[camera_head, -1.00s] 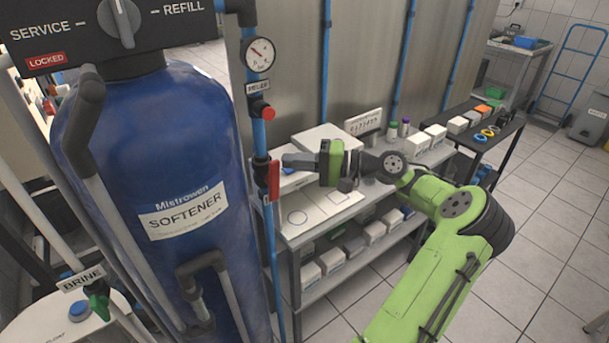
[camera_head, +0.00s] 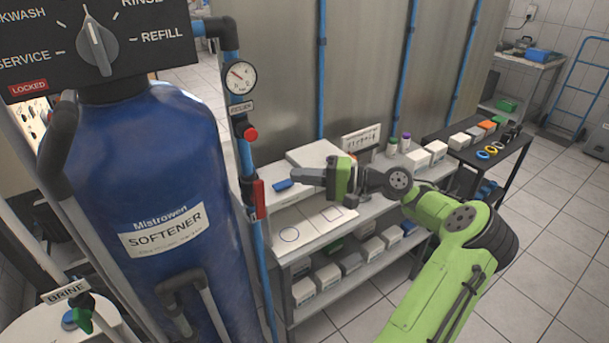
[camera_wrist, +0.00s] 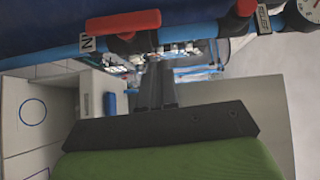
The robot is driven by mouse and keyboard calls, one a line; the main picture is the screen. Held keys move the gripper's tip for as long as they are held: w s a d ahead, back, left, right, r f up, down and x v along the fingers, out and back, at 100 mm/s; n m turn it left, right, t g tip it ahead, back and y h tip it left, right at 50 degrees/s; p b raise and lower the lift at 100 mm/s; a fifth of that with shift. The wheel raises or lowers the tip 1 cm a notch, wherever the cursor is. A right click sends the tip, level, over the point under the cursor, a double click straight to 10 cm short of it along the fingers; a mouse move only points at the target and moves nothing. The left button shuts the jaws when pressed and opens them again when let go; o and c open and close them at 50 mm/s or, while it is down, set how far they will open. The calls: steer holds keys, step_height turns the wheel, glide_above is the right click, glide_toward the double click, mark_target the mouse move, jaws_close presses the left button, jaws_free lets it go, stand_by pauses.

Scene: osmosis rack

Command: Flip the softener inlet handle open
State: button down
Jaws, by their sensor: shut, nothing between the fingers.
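The red handle (camera_head: 259,198) is on the upright blue inlet pipe (camera_head: 264,285) beside the blue softener tank (camera_head: 150,160). It lies roughly along the pipe. My gripper (camera_head: 294,176) is to the right of the handle, with a visible gap, and its fingers point left. In the wrist view the red handle (camera_wrist: 122,22) is at the top, beside the pipe with its "IN" tag (camera_wrist: 87,44). There my gripper (camera_wrist: 157,75) is shut and empty, its fingertips below the handle and apart from it.
A red knob (camera_head: 250,134) and a pressure gauge (camera_head: 240,77) are higher on the pipe. A shelf unit (camera_head: 300,254) with boxes stands behind my gripper. A blue object (camera_head: 283,185) lies on its top. Tiled floor (camera_head: 540,230) is clear at right.

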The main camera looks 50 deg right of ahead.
steer(key=p+v, duration=0.1)
steer(key=v, duration=0.7)
steer(key=shift+s+a+f, duration=0.2)
steer(key=shift+a+f, duration=0.05)
steer(key=shift+f, duration=0.1)
